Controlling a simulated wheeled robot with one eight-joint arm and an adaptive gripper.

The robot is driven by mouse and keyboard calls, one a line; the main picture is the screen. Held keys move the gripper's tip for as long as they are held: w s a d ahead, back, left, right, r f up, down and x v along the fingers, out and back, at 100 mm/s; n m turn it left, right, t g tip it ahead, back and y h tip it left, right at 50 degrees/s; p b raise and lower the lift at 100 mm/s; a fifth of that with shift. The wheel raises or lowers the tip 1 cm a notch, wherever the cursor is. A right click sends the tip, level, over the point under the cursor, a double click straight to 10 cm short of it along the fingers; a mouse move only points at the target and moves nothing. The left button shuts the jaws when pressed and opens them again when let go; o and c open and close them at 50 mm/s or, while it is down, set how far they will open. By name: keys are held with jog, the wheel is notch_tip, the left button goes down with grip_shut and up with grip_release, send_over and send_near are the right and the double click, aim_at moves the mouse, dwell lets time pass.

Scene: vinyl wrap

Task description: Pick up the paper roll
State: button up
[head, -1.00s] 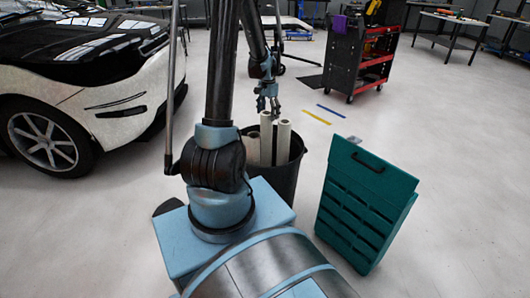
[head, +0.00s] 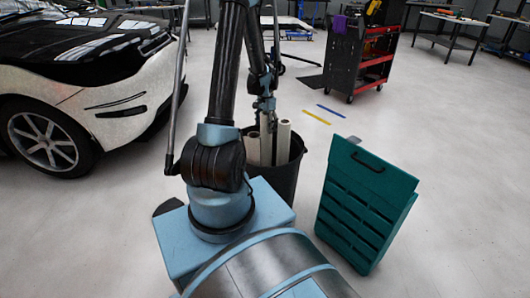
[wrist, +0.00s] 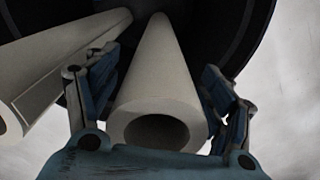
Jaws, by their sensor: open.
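Several pale paper rolls stand in a dark round bin (head: 284,181) in front of my base. In the wrist view one paper roll (wrist: 157,85) lies between the two fingers of my gripper (wrist: 160,88), its hollow end facing the camera. The fingers are spread on either side of it, and I cannot tell whether either touches it. A second roll (wrist: 60,70) leans to the left, outside the left finger. In the head view my gripper (head: 265,117) is down at the roll tops, and its fingers are partly hidden there. A roll (head: 283,143) stands to its right.
A teal slotted case (head: 367,205) stands on the floor right of the bin. A white and black car (head: 85,85) is at left. A black and red tool cart (head: 360,55) stands behind. Open floor lies between them.

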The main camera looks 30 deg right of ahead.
jog(key=c, duration=1.7)
jog(key=shift+r, duration=0.15)
